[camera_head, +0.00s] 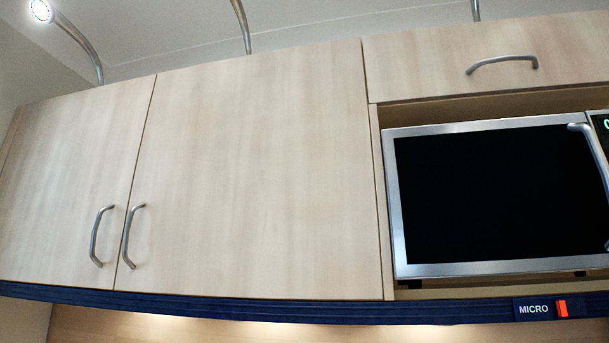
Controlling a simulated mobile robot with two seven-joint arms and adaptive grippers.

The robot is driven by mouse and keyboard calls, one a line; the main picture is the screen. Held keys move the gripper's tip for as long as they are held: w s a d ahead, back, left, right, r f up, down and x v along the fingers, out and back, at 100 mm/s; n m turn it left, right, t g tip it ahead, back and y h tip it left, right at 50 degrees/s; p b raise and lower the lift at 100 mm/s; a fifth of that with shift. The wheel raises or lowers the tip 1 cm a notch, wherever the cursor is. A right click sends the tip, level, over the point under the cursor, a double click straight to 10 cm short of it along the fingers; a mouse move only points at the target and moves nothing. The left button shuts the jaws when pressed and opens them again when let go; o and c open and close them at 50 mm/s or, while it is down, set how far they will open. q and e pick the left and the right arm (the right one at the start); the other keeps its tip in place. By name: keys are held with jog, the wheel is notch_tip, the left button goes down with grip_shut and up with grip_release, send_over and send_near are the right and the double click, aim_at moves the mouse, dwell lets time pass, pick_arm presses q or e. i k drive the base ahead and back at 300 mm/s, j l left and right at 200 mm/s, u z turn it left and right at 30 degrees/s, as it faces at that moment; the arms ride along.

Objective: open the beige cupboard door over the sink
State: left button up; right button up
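Two beige wood-grain cupboard doors hang side by side in the head view, both shut. The left door (65,180) has a curved metal handle (95,237) near its lower right edge. The wider right door (255,180) has a similar handle (127,237) near its lower left edge, so the two handles sit close together. No sink shows, so I cannot tell which door is over it. Neither of my grippers is in view.
A microwave (495,195) sits in an open recess at the right, under a beige flap (490,62) with a horizontal handle. A dark blue rail (250,309) with an orange switch (562,308) runs below. Bent lamps stand above; one (42,10) is lit.

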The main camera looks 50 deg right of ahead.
aim_at(254, 176)
jog(key=j+z, duration=0.1)
jog(key=z, duration=0.4)
jog(key=k+j+z, duration=0.1)
jog(key=z, duration=0.35)
jog(key=k+z, duration=0.1)
jog(key=z, duration=0.4)
